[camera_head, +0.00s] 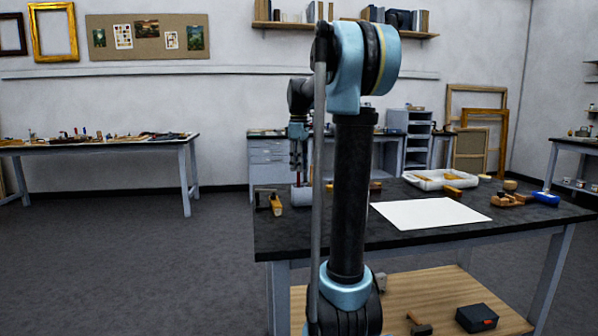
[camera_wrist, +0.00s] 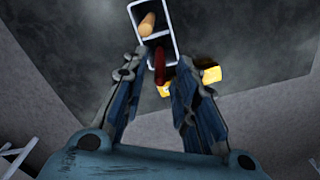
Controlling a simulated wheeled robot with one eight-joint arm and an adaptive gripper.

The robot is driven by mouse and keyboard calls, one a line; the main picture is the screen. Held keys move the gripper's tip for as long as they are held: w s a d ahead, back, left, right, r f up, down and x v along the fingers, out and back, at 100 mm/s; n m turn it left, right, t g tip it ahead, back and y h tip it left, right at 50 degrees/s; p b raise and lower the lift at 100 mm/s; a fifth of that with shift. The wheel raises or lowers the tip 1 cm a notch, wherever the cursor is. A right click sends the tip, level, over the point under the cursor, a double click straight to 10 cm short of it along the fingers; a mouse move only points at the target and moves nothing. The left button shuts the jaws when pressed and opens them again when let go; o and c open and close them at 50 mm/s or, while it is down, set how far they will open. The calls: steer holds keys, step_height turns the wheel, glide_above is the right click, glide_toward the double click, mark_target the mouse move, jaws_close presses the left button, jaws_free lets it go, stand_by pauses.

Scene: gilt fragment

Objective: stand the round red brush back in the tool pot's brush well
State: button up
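The white tool pot (camera_head: 301,196) stands near the left end of the dark worktable. In the wrist view its open compartments show (camera_wrist: 174,44). The dark red brush (camera_wrist: 159,66) lies in line with the near compartment, its lower end hidden, so I cannot tell how deep it sits. In the head view a thin reddish stem (camera_head: 298,178) shows just above the pot. My gripper (camera_head: 298,162) points down above the pot. In the wrist view my gripper (camera_wrist: 160,68) is open, with a finger on each side of the brush and gaps between.
A tan handle (camera_wrist: 148,24) stands in the pot's far compartment. A white sheet (camera_head: 430,213) and a white tray (camera_head: 440,180) lie farther right on the table.

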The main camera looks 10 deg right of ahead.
step_height(320, 180, up, 10)
stand_by(0.4)
